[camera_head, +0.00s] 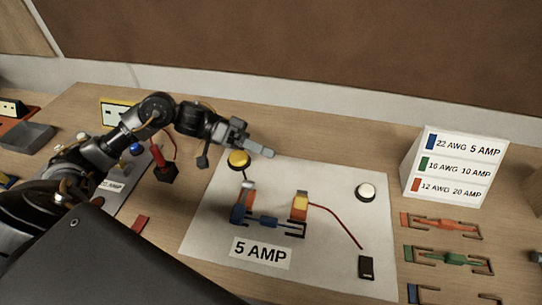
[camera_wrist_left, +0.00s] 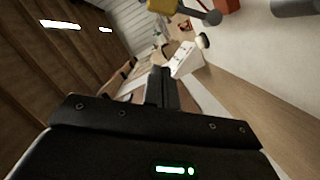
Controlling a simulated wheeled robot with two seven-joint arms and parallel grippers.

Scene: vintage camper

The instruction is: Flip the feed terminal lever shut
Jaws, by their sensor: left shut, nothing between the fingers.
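On the white board (camera_head: 215,235) are two terminals. No label shows which is the feed terminal. A blue link (camera_head: 264,221) spans between them. My left gripper (camera_head: 268,153) is shut and empty, above and behind the terminals, near the yellow button (camera_head: 238,158). Its fingers also show in the left wrist view (camera_wrist_left: 161,82), with a grey ball-ended lever (camera_wrist_left: 212,18) at the top edge. My right gripper is not in view.
A white button (camera_head: 366,191) and a black block (camera_head: 366,267) sit on the board's right side. A "5 AMP" label (camera_head: 260,252) lies in front. A white legend block (camera_head: 455,165) stands right, behind coloured links. A red-handled tool (camera_head: 160,160) is left.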

